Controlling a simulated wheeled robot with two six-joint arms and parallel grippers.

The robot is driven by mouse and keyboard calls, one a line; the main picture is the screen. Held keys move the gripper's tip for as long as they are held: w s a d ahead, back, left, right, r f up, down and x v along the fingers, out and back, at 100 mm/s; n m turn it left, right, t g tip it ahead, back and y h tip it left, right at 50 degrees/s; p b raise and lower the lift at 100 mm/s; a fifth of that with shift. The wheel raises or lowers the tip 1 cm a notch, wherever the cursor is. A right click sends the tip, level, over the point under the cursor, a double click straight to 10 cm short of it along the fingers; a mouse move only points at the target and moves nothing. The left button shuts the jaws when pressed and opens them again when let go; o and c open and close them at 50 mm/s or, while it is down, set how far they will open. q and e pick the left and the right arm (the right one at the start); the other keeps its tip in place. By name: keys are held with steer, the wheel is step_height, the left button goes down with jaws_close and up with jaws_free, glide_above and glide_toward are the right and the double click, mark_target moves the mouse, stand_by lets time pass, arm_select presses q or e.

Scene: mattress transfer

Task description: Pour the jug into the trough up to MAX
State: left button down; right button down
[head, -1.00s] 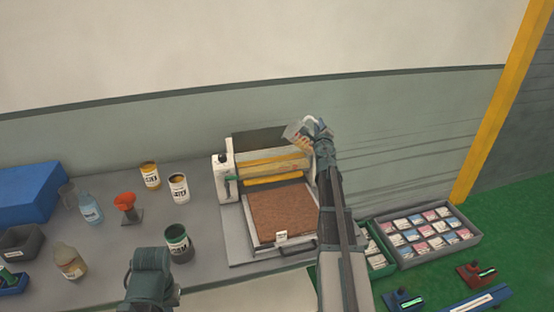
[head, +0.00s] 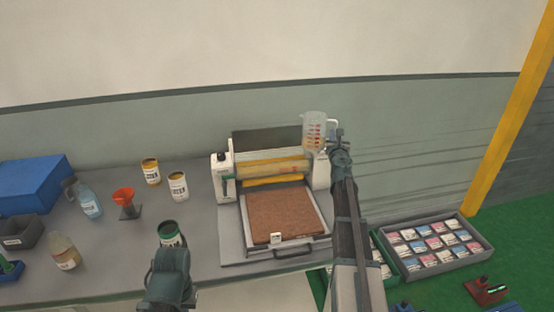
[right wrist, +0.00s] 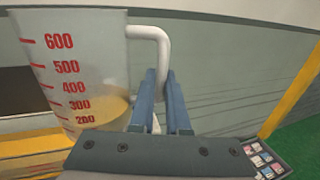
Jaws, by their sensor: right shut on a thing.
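My right gripper (head: 336,136) is shut on the white handle of the clear jug (head: 315,128). The jug stands nearly upright, in the air at the right end of the machine's trough (head: 270,163). In the right wrist view the gripper (right wrist: 162,88) has the handle between its fingers, and the jug (right wrist: 85,65) shows red marks from 200 to 600. Amber liquid lies in its bottom, with its tilted surface near the 300 mark. The trough looks yellowish; its MAX mark is too small to read. My left arm shows at the bottom; its fingers cannot be made out.
A brown sheet lies on the machine bed (head: 283,212) before the trough. Tins (head: 178,186), an orange funnel (head: 125,197) and bottles (head: 90,200) stand on the bench at left. A tray of packets (head: 435,245) is at right.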

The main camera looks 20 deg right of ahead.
mark_target(336, 123)
steer(key=shift+r, duration=0.1)
step_height(336, 123, up, 5)
steer(key=p, duration=0.5)
steer(key=shift+a, duration=0.1)
stand_by(0.4)
